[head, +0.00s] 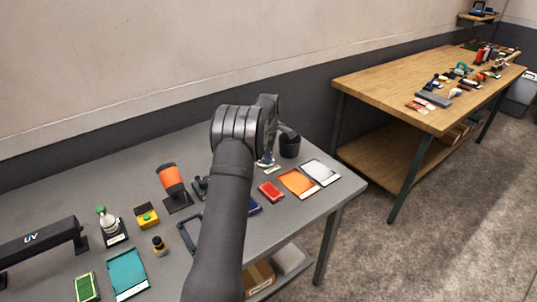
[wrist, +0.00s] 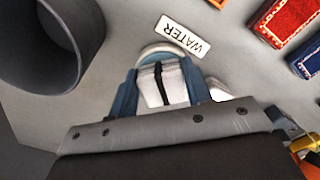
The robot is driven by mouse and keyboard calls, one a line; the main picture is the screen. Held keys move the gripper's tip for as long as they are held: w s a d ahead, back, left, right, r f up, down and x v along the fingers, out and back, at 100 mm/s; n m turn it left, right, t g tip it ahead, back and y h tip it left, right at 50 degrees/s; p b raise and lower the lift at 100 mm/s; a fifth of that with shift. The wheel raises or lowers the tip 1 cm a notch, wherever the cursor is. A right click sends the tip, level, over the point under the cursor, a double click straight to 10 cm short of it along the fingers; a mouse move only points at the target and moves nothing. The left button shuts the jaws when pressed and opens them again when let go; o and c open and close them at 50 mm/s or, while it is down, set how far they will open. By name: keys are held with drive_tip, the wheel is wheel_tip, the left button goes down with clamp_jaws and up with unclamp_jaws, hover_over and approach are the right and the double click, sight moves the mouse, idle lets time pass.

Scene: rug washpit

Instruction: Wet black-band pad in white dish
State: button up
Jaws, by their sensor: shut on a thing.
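In the wrist view my gripper (wrist: 160,84) has its blue fingers shut on a white pad with a black band (wrist: 172,88). A pale round dish with a bluish inside (wrist: 160,50) shows its far rim just beyond the pad, beside a white WATER label (wrist: 184,36). The pad overlaps the dish in this view; whether it touches the bottom or liquid I cannot tell. Fingers and pad hide much of the dish. In the head view my arm hides most of the gripper, and the WATER label (head: 272,169) shows just beside it.
A dark cup (wrist: 50,35) stands close to the left of the gripper, also in the head view (head: 290,146). Red (wrist: 288,18) and blue (wrist: 308,60) swatches lie to the right. Orange (head: 298,183) and white (head: 320,172) trays lie near the grey table's right edge.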

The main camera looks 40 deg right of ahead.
idle(0.4)
drive_tip(key=shift+r, duration=3.45)
